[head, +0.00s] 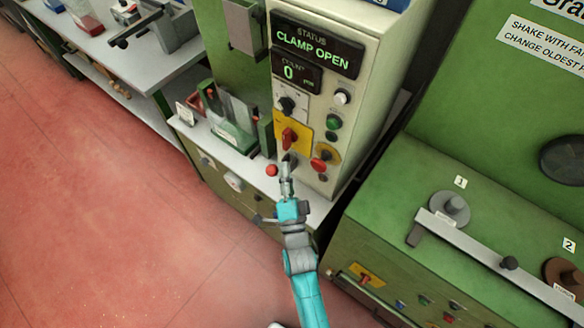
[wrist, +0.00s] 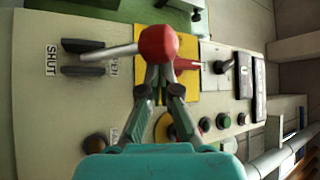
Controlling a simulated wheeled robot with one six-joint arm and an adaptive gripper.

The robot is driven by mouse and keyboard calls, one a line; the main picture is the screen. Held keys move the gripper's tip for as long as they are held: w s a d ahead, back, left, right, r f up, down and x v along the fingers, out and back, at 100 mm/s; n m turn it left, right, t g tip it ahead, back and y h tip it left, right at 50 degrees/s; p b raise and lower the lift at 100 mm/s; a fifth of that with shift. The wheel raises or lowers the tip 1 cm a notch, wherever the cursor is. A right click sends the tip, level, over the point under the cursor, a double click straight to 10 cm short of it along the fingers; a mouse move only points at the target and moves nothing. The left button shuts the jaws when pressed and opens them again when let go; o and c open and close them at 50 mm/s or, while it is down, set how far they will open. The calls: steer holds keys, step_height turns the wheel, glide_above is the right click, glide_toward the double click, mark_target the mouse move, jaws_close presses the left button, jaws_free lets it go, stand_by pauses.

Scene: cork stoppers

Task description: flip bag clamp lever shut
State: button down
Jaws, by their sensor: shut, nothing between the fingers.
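The clamp lever's red ball knob (head: 271,170) sticks out low on the front of the cream control cabinet in the head view. In the wrist view the knob (wrist: 158,43) is large and close, on a pale rod from a dark slotted mount (wrist: 84,46). A SHUT label (wrist: 51,63) and a partly covered OPEN label (wrist: 112,68) flank the mount. The status display (head: 316,48) reads CLAMP OPEN. My gripper (head: 286,168) is shut and empty, just right of the knob. In the wrist view its fingertips (wrist: 160,72) appear beside the knob; contact cannot be told.
A red rotary switch on a yellow plate (head: 301,139) and several buttons sit close above my gripper. A green machine (head: 440,260) with a pale rail stands at the right. A bench (head: 150,65) stands at the upper left. The red floor (head: 110,200) is open.

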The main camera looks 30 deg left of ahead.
steer(key=shift+s+a+f+n+y, duration=0.1)
steer(key=shift+s+f+n+y, duration=0.2)
steer(key=shift+n+y, duration=0.2)
stand_by(0.4)
step_height(320, 180, down, 10)
steer(key=s+n+g+y, duration=0.1)
steer(key=n+g+y, duration=0.1)
steer(key=n+y, duration=0.3)
steer(key=shift+s+n+y, duration=0.2)
steer(key=shift+n+y, duration=0.2)
steer(key=shift+n, duration=0.9)
steer(key=shift+f, duration=0.15)
steer(key=v, duration=1.1)
steer(key=shift+s+d+f, duration=0.15)
steer(key=shift+d+f, duration=0.05)
steer(key=shift+d, duration=0.15)
